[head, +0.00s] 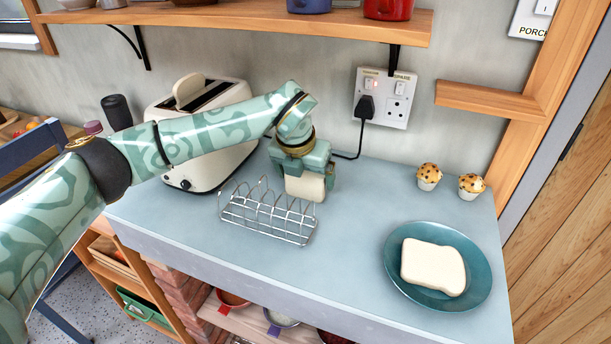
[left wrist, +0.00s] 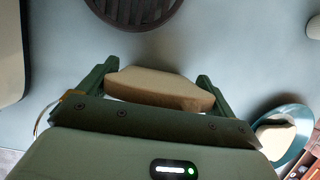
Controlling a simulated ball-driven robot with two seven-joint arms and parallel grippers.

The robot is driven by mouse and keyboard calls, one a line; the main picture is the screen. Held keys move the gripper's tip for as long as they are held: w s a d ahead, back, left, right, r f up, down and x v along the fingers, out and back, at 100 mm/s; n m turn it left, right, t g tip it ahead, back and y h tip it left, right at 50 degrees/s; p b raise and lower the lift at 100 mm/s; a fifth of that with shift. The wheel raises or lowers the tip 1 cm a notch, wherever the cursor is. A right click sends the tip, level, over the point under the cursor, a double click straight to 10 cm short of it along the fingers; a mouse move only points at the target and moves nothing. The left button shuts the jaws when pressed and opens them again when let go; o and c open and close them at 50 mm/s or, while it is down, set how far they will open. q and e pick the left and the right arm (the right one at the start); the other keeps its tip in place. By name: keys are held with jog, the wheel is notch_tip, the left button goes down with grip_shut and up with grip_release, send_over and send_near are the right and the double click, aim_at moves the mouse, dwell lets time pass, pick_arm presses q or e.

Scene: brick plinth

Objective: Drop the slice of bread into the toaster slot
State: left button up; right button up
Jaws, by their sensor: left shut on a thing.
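My left gripper (head: 305,180) is shut on a pale slice of bread (head: 306,187), just behind the right end of the wire rack. In the left wrist view the slice (left wrist: 155,88) sits between the two green fingers. I cannot tell whether its lower edge touches the counter. The cream toaster (head: 232,166) stands at the back left, partly hidden behind my left arm. A slice (head: 188,90) sticks up from its top. Another slice (head: 433,267) lies on the teal plate (head: 477,290) at the right. My right gripper is not in view.
An empty-looking wire toast rack (head: 268,212) stands near the counter's front edge. Two muffins (head: 429,177) sit at the back right. A plugged-in cord runs from the wall socket (head: 384,98). A wooden shelf (head: 240,18) hangs above. The counter between rack and plate is clear.

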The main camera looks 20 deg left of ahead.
pick_arm(q)
jog(key=o, duration=0.7)
jog(key=shift+o, duration=0.2)
jog(key=p+v, duration=0.4)
jog(key=v, duration=0.8)
jog(key=x, duration=1)
jog(key=shift+f, duration=0.2)
jog(key=shift+w+f, duration=0.1)
jog(key=shift+c, duration=0.7)
jog(key=c, duration=0.6)
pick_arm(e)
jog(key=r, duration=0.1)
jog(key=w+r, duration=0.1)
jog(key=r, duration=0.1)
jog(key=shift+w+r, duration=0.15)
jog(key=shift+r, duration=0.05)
